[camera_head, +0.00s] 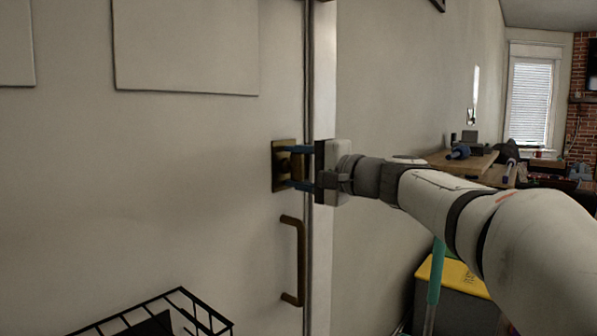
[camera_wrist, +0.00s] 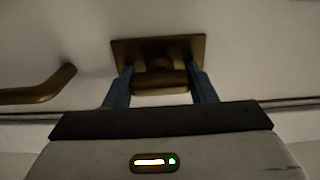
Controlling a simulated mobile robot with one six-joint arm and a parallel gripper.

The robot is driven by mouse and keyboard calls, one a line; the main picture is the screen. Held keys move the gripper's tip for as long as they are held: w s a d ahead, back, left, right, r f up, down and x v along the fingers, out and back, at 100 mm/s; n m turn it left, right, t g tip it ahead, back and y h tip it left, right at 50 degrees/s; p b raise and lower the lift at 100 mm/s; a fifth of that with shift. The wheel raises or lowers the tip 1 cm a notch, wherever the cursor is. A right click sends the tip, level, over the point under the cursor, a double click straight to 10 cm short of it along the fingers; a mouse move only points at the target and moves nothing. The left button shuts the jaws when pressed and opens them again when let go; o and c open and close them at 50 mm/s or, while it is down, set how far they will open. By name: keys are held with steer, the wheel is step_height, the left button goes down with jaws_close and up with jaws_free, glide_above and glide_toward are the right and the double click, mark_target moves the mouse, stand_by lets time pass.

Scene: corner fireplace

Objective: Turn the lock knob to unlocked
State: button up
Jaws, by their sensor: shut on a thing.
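The lock knob (camera_wrist: 160,80) is a brass turn piece on a square brass plate (camera_head: 279,152), fixed to the pale door (camera_head: 190,180) near its right edge. My gripper (camera_head: 290,169) reaches it from the right in the head view. In the wrist view my gripper (camera_wrist: 160,86) has its two blue fingers shut on either side of the knob. The knob's long bar lies across from finger to finger in the wrist view. Much of the knob is hidden by the fingers in the head view. I cannot tell from it whether the lock is locked.
A brass pull handle (camera_head: 299,262) sits below the lock on the door, and it also shows at left in the wrist view (camera_wrist: 38,92). A black wire basket (camera_head: 185,308) is at the lower left. A cluttered wooden table (camera_head: 470,165) and yellow-lidded bin (camera_head: 452,273) stand right.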

steer(key=o, duration=1)
steer(key=p+v, duration=0.1)
steer(key=v, duration=0.6)
steer(key=shift+s+d, duration=0.25)
steer(key=shift+d, duration=0.05)
